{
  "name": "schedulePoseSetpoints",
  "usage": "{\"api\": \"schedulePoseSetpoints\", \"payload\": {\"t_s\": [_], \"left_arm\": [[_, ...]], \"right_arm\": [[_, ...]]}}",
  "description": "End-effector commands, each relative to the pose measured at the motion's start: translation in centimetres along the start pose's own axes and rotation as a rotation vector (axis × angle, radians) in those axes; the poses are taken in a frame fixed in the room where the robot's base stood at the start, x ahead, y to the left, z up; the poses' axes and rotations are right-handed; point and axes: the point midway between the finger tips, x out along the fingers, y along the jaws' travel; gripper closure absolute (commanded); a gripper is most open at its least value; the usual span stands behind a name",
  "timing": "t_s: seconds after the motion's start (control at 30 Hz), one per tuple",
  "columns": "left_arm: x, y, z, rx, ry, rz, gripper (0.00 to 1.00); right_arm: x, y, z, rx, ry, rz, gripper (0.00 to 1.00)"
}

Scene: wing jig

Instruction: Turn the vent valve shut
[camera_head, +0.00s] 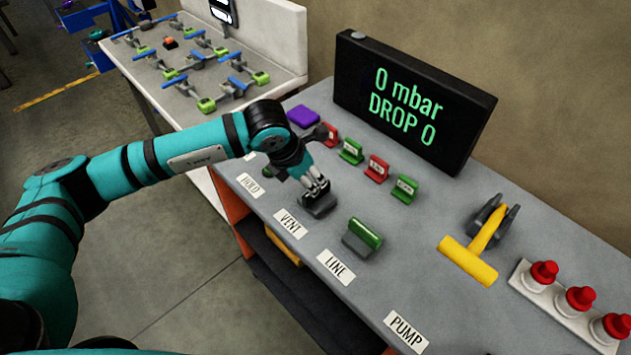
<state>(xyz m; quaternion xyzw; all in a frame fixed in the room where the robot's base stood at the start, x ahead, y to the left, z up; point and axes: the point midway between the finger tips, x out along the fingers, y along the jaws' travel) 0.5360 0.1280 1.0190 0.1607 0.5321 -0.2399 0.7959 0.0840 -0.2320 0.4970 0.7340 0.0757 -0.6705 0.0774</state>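The vent valve (321,207) is a small grey block on the grey bench top, behind the VENT label (290,223). My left gripper (316,188) points down onto it, with its fingers at the top of the block. The fingers cover the valve's handle, so I cannot tell how it is turned or whether they grip it. My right gripper is not in view. The display (404,104) reads "0 mbar" and "DROP 0".
The line valve (362,238), with a green handle, stands to the right behind its LINE label (335,266). A yellow T-shaped pump handle (473,252) and red knobs (580,297) stand farther right. Small red and green tags (376,169) stand behind. Bench space between the line valve and pump handle is clear.

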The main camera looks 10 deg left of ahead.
Motion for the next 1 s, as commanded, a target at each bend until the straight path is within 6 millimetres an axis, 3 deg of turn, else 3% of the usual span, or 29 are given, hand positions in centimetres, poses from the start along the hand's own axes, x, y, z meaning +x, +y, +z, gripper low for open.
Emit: {"api": "schedulePoseSetpoints", "payload": {"t_s": [0.1,0.3,0.7,1.0], "left_arm": [[2.2,-0.1,0.0,-0.002,0.004,-0.002,0.62],[4.7,0.0,0.1,-0.001,0.001,-0.002,0.62],[5.6,0.0,0.0,0.000,0.000,-0.001,0.62],[5.6,0.0,0.0,-0.001,0.000,-0.001,1.00]], "right_arm": [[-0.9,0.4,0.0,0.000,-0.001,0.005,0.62],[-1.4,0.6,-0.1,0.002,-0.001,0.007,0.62],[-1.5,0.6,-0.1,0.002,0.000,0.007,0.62],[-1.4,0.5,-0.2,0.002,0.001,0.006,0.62]]}}
